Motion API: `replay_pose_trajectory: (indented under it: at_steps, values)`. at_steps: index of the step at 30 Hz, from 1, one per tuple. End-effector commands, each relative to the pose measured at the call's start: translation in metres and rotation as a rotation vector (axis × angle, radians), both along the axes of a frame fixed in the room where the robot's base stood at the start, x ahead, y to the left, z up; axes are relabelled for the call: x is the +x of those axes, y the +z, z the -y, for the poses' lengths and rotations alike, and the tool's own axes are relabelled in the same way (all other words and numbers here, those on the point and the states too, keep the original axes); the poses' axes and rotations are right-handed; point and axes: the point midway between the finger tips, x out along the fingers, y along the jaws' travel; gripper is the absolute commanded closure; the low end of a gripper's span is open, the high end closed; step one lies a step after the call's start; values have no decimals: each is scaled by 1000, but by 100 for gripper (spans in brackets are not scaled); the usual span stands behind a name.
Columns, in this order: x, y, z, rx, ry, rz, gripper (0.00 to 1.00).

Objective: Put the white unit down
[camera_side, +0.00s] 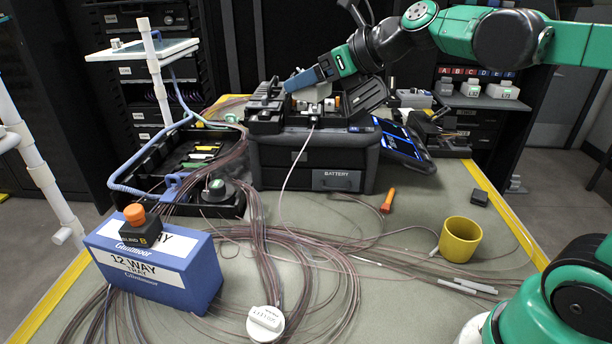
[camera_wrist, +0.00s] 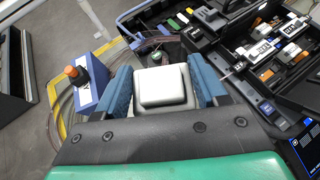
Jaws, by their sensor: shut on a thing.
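My gripper (camera_wrist: 162,76) is shut on the white unit (camera_wrist: 160,88), a pale rounded block held between its two blue fingers in the wrist view. In the side view my gripper (camera_side: 308,78) is tilted down to the left, over the open splicing machine (camera_side: 315,150) on its black case marked BATTERY. How far the unit is from the machine's surfaces, and whether it touches anything, I cannot tell. The unit's underside is hidden.
A black tray (camera_side: 178,193) with coloured pieces lies left of the machine. A blue 12 WAY box (camera_side: 150,275), a yellow cup (camera_side: 459,241), an orange tool (camera_side: 388,201) and loose fibre bundles are on the mat. A rear-right shelf holds white units (camera_side: 503,90). The mat's right side has free room.

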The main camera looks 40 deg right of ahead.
Motion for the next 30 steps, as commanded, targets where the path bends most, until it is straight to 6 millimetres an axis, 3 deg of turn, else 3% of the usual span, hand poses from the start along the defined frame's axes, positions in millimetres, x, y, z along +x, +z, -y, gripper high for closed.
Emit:
replay_pose_trajectory:
  at_steps: [5, 8, 13, 18, 21, 25, 30]
  values:
    - [8, 0, 38, 0, -123, -3, 87]
    - [14, -4, 85, 0, -249, -6, 87]
    - [9, -15, 186, 1, -511, -10, 87]
    - [-20, -29, 281, 1, -760, -8, 87]
    - [-43, -37, 327, 2, -883, -6, 87]
    - [-72, -45, 369, 0, -1003, -2, 87]
    - [-93, -52, 396, 0, -1082, 1, 87]
